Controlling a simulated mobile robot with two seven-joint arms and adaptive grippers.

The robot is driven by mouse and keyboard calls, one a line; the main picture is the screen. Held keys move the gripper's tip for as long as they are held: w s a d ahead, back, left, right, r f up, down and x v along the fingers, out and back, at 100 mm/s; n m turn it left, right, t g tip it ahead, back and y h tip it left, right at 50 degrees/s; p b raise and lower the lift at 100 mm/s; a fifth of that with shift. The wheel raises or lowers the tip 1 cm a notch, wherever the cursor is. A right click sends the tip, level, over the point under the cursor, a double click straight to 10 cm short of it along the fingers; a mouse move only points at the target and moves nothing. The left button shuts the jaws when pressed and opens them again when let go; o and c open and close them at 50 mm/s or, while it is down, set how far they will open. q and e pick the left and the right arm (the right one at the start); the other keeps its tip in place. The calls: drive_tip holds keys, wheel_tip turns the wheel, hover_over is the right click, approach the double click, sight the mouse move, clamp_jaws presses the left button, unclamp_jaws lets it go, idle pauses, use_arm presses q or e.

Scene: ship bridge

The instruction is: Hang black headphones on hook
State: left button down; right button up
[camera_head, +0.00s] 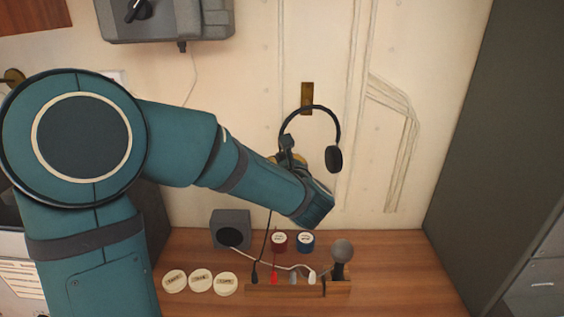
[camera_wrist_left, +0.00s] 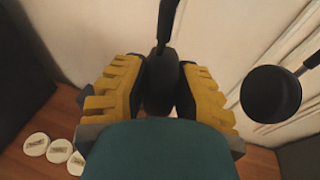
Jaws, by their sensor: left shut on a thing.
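The black headphones (camera_head: 335,124) are held up in front of the wall, with the headband arched upward and one ear cup hanging free at the right. The brass hook plate (camera_head: 307,94) is on the wall; the top of the headband overlaps its lower part in the head view. Whether the band touches the hook I cannot tell. My left gripper (camera_head: 287,158) is shut on the left ear cup, mostly hidden behind my arm. In the left wrist view the yellow fingers (camera_wrist_left: 160,92) clasp this ear cup, and the other ear cup (camera_wrist_left: 270,94) hangs apart. My right gripper is not in view.
Below is a wooden desk (camera_head: 395,265) with a grey speaker box (camera_head: 231,222), red and blue spools (camera_head: 279,241), a microphone (camera_head: 342,251), a wooden cable rack (camera_head: 290,289) and round white labelled discs (camera_head: 201,280). A dark cabinet (camera_head: 505,130) stands at the right.

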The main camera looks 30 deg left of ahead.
use_arm(q)
drive_tip(key=shift+w+a, duration=0.1)
drive_tip(key=shift+w, duration=0.05)
drive_tip(key=shift+w+d+x, duration=0.1)
drive_tip(key=shift+x, duration=0.6)
drive_tip(key=shift+w+d+x, duration=0.15)
drive_tip(key=shift+x, duration=0.55)
drive_tip(key=shift+w+d+x, duration=0.1)
drive_tip(key=shift+x, duration=0.55)
drive_tip(key=shift+r, duration=0.1)
drive_tip(key=shift+w+a, duration=0.1)
drive_tip(key=shift+w, duration=0.15)
drive_tip(key=shift+b, duration=0.35)
drive_tip(key=shift+w+a, duration=0.55)
drive_tip(key=shift+w, duration=0.3)
idle(0.4)
drive_tip(key=shift+w+a+f+b, duration=0.25)
drive_tip(key=shift+w+f+b, duration=0.25)
drive_tip(key=shift+b, duration=0.1)
idle(0.7)
drive_tip(key=shift+a+f+b, duration=0.1)
drive_tip(key=shift+b, duration=0.4)
idle(1.3)
